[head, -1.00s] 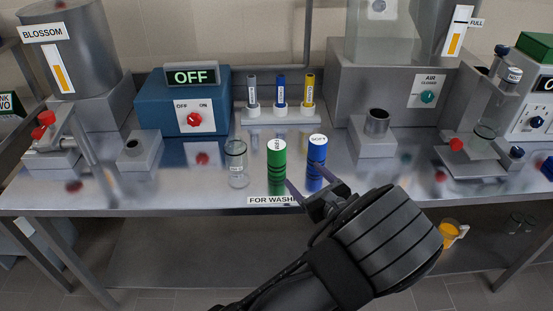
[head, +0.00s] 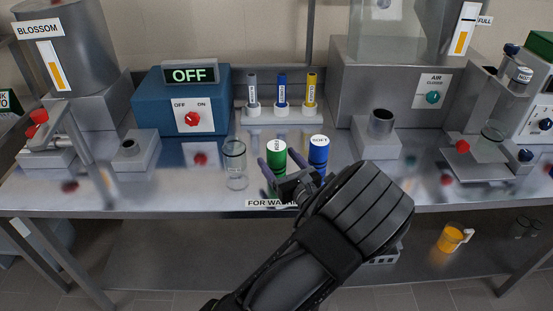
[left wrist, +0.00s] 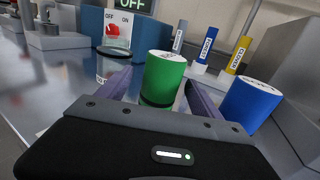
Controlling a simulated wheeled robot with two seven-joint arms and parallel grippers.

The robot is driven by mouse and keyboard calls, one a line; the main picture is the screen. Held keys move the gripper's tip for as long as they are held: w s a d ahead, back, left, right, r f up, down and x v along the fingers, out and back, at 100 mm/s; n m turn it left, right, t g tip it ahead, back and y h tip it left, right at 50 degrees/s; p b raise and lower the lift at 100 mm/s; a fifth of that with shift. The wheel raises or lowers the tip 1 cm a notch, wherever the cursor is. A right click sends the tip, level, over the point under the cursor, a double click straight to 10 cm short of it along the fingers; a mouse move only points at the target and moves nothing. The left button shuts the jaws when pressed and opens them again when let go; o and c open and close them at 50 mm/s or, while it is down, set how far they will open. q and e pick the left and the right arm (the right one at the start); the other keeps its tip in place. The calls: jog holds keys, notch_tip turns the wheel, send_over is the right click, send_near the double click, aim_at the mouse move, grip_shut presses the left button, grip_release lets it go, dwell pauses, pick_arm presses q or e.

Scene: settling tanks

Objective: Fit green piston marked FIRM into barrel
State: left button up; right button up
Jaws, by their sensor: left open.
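The green piston (head: 277,154) stands upright on the steel bench, its top label turned and hard to read. In the left wrist view the green piston (left wrist: 163,78) stands between the two fingers of my left gripper (left wrist: 157,95). In the head view my left gripper (head: 283,168) is open, with a finger on each side of the piston. A clear glass barrel (head: 235,165) stands upright just left of the piston. The blue piston marked SOFT (head: 318,152) stands just to the right, close to the right finger. My right gripper is not in view.
A blue box (head: 182,98) with an OFF display and red knob stands behind. A rack (head: 281,118) holds grey, blue and yellow tubes. A metal cup on a block (head: 376,140) stands at right. A FOR WASHING label (head: 270,203) marks the bench's front edge.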

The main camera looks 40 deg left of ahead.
pick_arm(q)
jog(key=p+x, duration=0.1)
jog(key=x, duration=0.4)
jog(key=shift+w, duration=0.15)
jog(key=shift+c, duration=0.3)
dwell(0.3)
grip_shut()
dwell(0.6)
jog(key=shift+r, duration=0.1)
notch_tip(320, 180, up, 10)
dwell(0.4)
dwell(0.5)
